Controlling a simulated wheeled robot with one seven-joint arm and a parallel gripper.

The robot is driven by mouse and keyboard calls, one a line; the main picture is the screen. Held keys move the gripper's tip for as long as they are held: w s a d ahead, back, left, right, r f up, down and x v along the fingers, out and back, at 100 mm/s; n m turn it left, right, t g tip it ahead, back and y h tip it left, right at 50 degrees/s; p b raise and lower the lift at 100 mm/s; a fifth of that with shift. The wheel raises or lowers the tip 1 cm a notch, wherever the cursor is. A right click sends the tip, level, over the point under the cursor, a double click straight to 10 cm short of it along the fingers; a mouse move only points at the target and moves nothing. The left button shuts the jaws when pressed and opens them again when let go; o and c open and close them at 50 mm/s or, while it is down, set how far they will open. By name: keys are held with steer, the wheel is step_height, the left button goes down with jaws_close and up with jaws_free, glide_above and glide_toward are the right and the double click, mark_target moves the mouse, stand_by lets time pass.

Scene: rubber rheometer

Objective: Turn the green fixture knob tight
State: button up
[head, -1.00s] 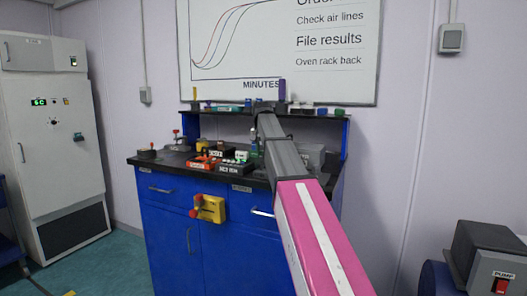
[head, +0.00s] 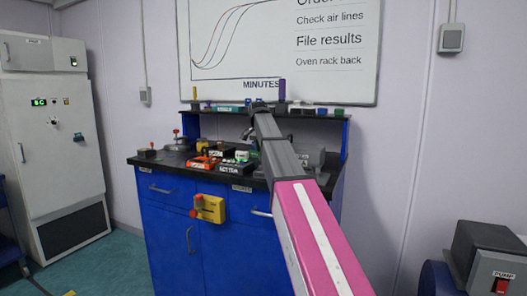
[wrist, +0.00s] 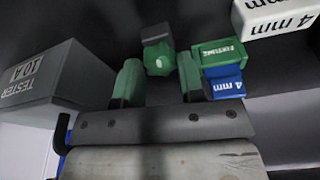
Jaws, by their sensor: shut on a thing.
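In the wrist view the green knob (wrist: 158,56) stands between the two green-looking fingers of my gripper (wrist: 159,68). The gripper is shut on the knob, with one finger on each side of it. A green block with a label that looks like FIXTURE (wrist: 220,52) sits just right of the right finger. In the head view my arm reaches over the dark bench top (head: 150,159), and its far end hides part of the bench. I cannot make out the knob in that view.
A grey TESTER box (wrist: 60,75) is close on the left in the wrist view. A blue 4 mm block (wrist: 222,82) and a white 4 mm block (wrist: 278,18) are on the right. In the head view, a shelf (head: 225,112) with small items runs behind the bench.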

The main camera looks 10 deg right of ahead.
steer(key=m, duration=0.4)
steer(key=shift+w+m+g+h, duration=0.1)
steer(key=shift+m+g+h, duration=0.2)
steer(key=o, duration=0.8)
